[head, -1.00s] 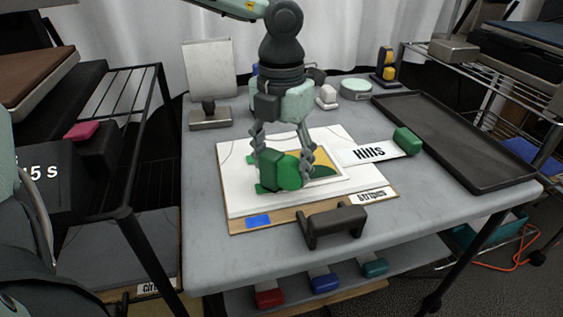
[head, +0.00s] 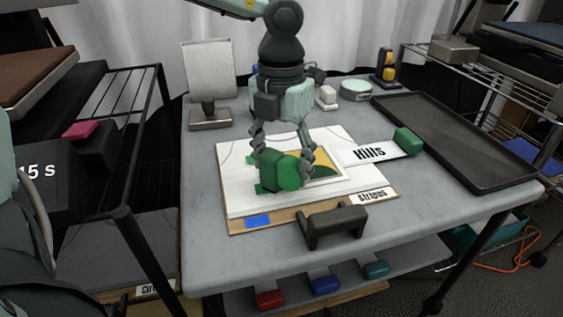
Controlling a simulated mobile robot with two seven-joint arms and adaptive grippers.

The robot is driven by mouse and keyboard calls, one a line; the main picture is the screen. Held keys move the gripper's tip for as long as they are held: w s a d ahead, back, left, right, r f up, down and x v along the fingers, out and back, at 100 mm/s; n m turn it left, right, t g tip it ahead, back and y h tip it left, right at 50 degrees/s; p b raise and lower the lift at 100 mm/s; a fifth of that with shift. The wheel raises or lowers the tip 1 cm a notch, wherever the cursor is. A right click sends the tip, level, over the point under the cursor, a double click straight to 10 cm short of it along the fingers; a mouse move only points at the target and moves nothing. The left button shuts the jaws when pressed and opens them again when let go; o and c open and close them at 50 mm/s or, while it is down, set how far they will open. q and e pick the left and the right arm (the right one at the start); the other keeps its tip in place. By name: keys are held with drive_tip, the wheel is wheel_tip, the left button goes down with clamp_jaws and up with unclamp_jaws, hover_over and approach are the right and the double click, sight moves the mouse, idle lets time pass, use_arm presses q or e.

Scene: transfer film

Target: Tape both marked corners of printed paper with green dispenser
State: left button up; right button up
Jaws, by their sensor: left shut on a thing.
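My left gripper (head: 283,158) points straight down over the table and is shut on the green dispenser (head: 271,170), a green block with a round green side. The dispenser sits over the left part of the printed paper (head: 329,165), which shows a yellow and green picture with a white border. The paper lies on a white sheet on a brown board (head: 283,216). A green mark (head: 259,188) shows at the dispenser's lower left. Another green patch (head: 252,158) shows at the paper's upper left. The dispenser hides part of the paper. My right gripper is not in view.
A black empty stand (head: 333,226) is at the table's front. A long dark tray (head: 455,145) fills the table's right side. A blue tag (head: 258,221) is on the board.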

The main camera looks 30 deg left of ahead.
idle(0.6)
use_arm(q)
drive_tip(key=shift+r+p, duration=1.3)
drive_tip(key=shift+r, duration=2.2)
